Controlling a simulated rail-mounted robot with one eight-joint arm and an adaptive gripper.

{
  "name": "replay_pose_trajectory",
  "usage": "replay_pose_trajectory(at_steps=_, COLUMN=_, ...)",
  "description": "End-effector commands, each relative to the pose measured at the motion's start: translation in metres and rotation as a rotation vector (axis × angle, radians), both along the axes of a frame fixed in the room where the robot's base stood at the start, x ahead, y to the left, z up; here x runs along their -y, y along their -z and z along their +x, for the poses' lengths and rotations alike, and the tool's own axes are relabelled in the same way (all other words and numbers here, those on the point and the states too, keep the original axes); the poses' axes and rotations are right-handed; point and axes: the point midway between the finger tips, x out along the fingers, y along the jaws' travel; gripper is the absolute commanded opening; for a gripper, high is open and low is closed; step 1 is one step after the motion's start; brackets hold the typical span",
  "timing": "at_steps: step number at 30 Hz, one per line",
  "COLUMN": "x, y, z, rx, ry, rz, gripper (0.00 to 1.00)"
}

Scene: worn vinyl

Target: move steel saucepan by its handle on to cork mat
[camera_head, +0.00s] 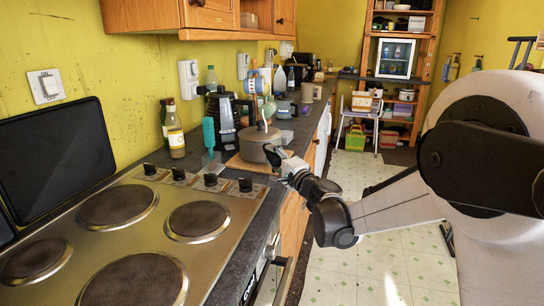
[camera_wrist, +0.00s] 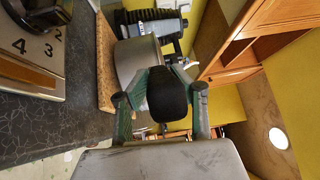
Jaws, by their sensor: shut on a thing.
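The steel saucepan (camera_head: 256,147), grey with a lid and knob, is upright over the cork mat (camera_head: 236,163) on the counter beyond the hob. In the sideways wrist view the saucepan (camera_wrist: 138,62) has its base close against the cork mat (camera_wrist: 105,72); I cannot tell for sure whether it touches. My gripper (camera_head: 283,160) reaches in from the right at the counter edge. Its green-grey fingers (camera_wrist: 160,103) are shut on the dark handle (camera_wrist: 168,95), one on each side. The handle hides part of the pan wall.
The hob (camera_head: 130,240) with its knobs is in front. A turquoise brush (camera_head: 208,133), a sauce bottle (camera_head: 175,130) and a black appliance (camera_head: 224,115) stand left of the pan. Blue-grey cups (camera_head: 284,108) stand behind it. Open floor lies to the right.

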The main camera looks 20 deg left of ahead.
Motion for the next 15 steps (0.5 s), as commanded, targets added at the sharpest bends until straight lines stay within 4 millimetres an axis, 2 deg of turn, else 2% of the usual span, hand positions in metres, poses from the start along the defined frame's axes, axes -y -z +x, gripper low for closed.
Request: replay_pose_trajectory(at_steps=15, x=-0.0002, y=0.0039, z=-0.0001, rx=0.001, ry=-0.001, rz=0.001, gripper=0.00)
